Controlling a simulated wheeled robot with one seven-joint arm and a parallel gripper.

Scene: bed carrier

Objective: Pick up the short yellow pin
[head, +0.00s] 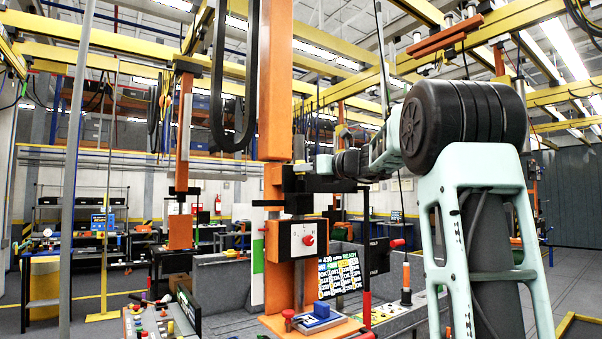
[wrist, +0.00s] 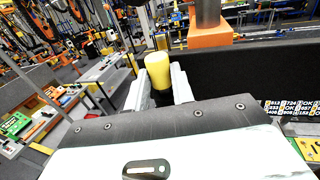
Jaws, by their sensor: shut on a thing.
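The short yellow pin (wrist: 158,67) shows in the wrist view as a yellow cylinder with a dark lower part. It stands between the two pale fingers of my gripper (wrist: 160,88), which are shut on it. The pin's yellow end sticks out past the fingers. In the head view my arm reaches from the right toward the orange column, and I cannot make out the pin there. Whether the pin touches anything other than the fingers is hidden.
A display board (head: 340,275) and an orange base with a blue block (head: 318,315) are below. A button panel (head: 155,318) is at lower left. Grey low walls stand behind.

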